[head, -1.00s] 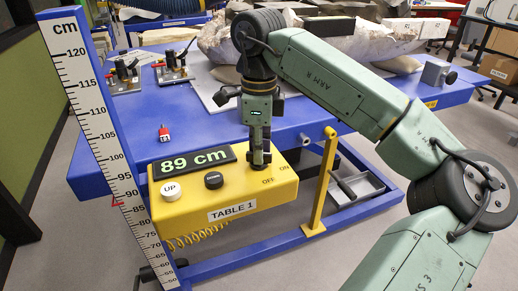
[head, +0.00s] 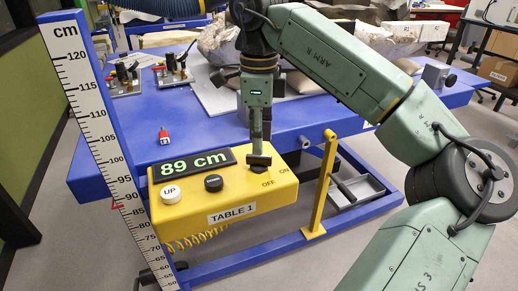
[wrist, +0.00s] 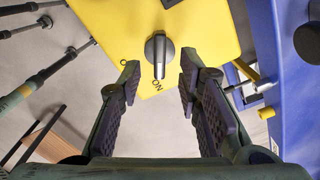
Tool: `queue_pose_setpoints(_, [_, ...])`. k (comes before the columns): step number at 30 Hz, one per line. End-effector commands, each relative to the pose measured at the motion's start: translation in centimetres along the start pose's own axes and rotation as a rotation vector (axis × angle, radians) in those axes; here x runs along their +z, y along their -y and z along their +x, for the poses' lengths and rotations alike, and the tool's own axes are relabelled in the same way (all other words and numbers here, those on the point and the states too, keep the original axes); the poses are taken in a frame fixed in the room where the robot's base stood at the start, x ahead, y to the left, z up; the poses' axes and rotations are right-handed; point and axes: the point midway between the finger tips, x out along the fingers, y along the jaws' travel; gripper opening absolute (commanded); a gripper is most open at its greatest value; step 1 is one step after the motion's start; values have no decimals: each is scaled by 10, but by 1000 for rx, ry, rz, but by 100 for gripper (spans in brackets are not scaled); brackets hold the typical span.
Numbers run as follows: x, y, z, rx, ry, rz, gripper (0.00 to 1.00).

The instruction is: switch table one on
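The yellow TABLE 1 control box (head: 222,198) is on the front edge of the blue table (head: 200,130). Its display (head: 192,163) is lit and reads 89 cm. My gripper (wrist: 160,80) is open, with a finger on each side of the knob and gaps between. In the head view my gripper (head: 259,156) is just above the knob, mostly hiding it.
A white UP button (head: 170,193) and a black button (head: 213,183) sit on the box, left of the gripper. A yellow upright bar (head: 321,185) stands close on its right. A height scale (head: 105,145) stands at left. Fossil blocks lie on the table behind.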

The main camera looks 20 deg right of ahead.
Motion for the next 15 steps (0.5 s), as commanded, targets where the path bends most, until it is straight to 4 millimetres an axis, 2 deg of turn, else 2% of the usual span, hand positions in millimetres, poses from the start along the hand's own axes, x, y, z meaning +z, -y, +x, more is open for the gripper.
queue_pose_setpoints(1, [1,0,-13,-3,-1,1,32])
queue_pose_setpoints(6, [0,0,-48,-3,-3,3,32])
queue_pose_setpoints(10, [0,0,-65,-2,-3,3,32])
queue_pose_setpoints(15, [0,0,-76,-1,-1,0,32])
